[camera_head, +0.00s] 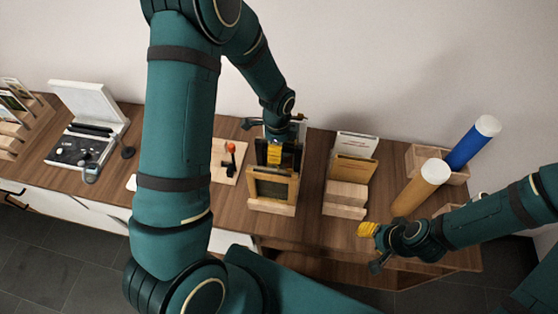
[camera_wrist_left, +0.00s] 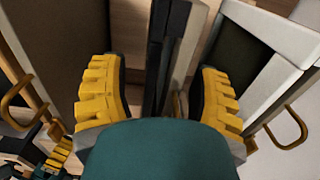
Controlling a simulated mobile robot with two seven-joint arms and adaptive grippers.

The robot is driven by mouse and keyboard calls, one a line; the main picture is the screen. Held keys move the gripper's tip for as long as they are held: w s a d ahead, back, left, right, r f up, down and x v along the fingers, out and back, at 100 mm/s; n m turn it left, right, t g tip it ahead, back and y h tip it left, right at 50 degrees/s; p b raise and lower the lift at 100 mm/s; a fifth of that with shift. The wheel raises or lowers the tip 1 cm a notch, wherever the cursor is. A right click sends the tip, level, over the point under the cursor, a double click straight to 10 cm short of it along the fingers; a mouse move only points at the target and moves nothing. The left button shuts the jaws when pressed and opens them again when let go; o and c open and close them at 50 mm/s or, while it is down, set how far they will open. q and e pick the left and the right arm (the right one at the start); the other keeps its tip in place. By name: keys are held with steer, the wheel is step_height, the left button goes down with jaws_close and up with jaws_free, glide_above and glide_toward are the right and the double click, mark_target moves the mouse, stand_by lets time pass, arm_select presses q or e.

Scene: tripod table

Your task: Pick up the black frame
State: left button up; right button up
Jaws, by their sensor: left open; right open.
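The black frame (camera_head: 291,157) stands upright in a wooden rack (camera_head: 270,207) on the table, behind a wood-edged frame (camera_head: 271,186). My left gripper (camera_head: 274,150) is at the top of the rack, over the black frame, which it partly hides. In the left wrist view, the open yellow-padded fingers of the left gripper (camera_wrist_left: 160,95) are on either side of dark upright edges that look like the black frame (camera_wrist_left: 158,50). Gaps show between the pads and these edges. My right gripper (camera_head: 370,248) is open and empty near the table's front edge.
Another wooden rack (camera_head: 345,198) holding flat items stands to the right. A blue tube (camera_head: 470,145) and a tan tube (camera_head: 418,187) stand further right. A board with an orange-topped piece (camera_head: 230,150) lies left of the frames. Neighbouring frames flank the left fingers closely.

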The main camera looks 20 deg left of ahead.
arm_select(q)
jaws_close()
steer(key=shift+r, duration=0.1)
